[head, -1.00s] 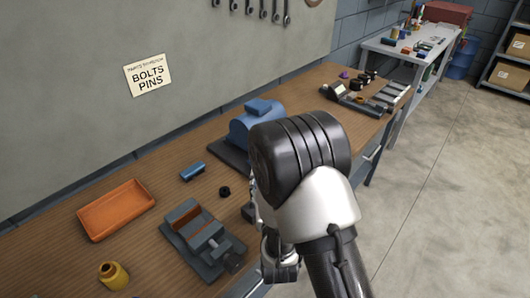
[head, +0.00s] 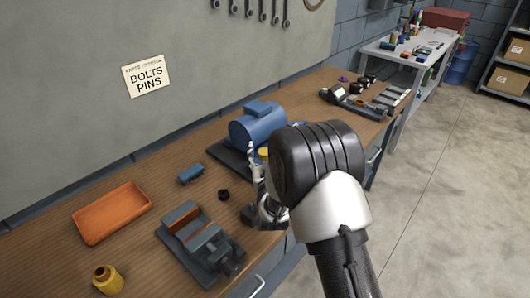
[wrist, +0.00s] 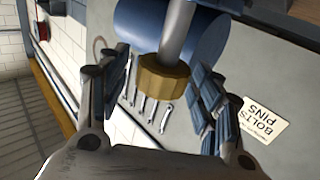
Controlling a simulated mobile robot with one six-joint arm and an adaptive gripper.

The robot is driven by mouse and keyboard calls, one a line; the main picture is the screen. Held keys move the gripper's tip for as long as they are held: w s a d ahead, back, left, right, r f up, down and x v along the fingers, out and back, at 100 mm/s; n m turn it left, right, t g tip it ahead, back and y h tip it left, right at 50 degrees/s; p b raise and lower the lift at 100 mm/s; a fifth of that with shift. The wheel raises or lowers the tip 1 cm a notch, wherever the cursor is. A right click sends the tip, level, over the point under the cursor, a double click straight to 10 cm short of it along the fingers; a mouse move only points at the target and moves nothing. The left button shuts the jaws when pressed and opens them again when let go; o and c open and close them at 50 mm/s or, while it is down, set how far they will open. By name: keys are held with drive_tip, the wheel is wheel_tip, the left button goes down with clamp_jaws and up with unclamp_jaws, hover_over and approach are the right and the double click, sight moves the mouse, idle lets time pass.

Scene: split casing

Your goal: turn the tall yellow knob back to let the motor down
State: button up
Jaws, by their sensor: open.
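The tall yellow knob (wrist: 165,78) shows in the wrist view on a grey shaft. It lies between the two fingers of my open gripper (wrist: 163,88), with a visible gap on each side. In the head view the yellow knob (head: 263,153) is a small patch by the blue motor (head: 256,127), partly hidden by my arm. My gripper (head: 260,180) points upward there, beside the motor's near end, and is partly hidden. The motor also shows behind the shaft in the wrist view (wrist: 207,38).
On the bench, an orange tray (head: 112,212), a grey vise (head: 200,243), a small blue part (head: 190,174), a black ring (head: 223,195) and a yellow cylinder (head: 108,280) lie left of my arm. Further parts (head: 350,103) lie at the bench's far end.

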drive_tip(key=shift+c, duration=0.2)
drive_tip(key=c, duration=1.1)
drive_tip(key=shift+o, duration=0.2)
drive_tip(key=shift+d+y, duration=0.1)
drive_tip(key=shift+y, duration=0.4)
drive_tip(key=n+g+y, duration=0.1)
drive_tip(key=n+y, duration=0.2)
drive_tip(key=shift+w+d+y, duration=0.1)
drive_tip(key=shift+y, duration=0.3)
drive_tip(key=n+g+y, duration=0.4)
drive_tip(key=y, duration=0.1)
drive_tip(key=shift+g+y, duration=0.3)
drive_tip(key=shift+g, duration=0.1)
drive_tip(key=n+g+y, duration=0.3)
drive_tip(key=g, duration=0.1)
drive_tip(key=shift+n+g, duration=0.4)
drive_tip(key=shift+a+n+g+y, duration=0.1)
drive_tip(key=shift+n+g+y, duration=0.35)
drive_tip(key=shift+n+g, duration=0.75)
drive_tip(key=shift+a+n+g+y, duration=0.1)
drive_tip(key=shift+n+g+y, duration=0.5)
drive_tip(key=shift+g, duration=1)
drive_tip(key=shift+n+g, duration=0.4)
drive_tip(key=shift+g, duration=0.1)
